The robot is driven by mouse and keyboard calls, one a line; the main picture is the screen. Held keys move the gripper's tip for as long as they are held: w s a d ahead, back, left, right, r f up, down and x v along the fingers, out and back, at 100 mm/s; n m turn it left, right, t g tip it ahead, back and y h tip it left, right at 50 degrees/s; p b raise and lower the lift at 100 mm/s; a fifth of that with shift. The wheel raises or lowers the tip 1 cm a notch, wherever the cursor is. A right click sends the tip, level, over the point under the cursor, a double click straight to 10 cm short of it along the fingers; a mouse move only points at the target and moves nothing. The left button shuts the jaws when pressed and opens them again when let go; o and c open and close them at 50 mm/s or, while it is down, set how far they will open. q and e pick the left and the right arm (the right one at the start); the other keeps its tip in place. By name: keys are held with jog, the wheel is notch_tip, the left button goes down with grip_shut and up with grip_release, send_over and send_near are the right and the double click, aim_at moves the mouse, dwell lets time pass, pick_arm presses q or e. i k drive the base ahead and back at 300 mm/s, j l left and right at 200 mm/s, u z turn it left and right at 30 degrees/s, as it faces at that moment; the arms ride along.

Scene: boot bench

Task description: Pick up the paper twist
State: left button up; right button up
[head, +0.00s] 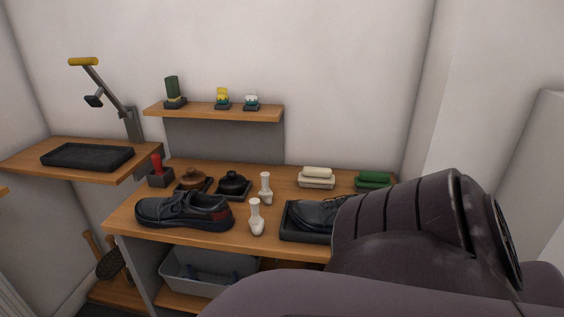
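Two small white upright pieces with narrow necks stand on the wooden bench; they look like paper twists, though I cannot be sure. The front white piece (256,218) is near the bench's front edge, between a dark lace-up shoe (184,211) and a black tray (293,234). The rear white piece (265,188) stands just behind it, to the right of a black brush or pot (233,183). Neither of my grippers shows. A large dark link of my arm fills the lower right and hides part of the bench.
The black tray holds another dark shoe (318,213), partly hidden by my arm. Folded cream cloths (317,177) and green cloths (373,180) lie at the back. A grey bin (205,276) sits below. A small shelf (215,112) holds several items.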

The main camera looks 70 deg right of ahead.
aim_at(256, 223)
jog(key=z, duration=1.95)
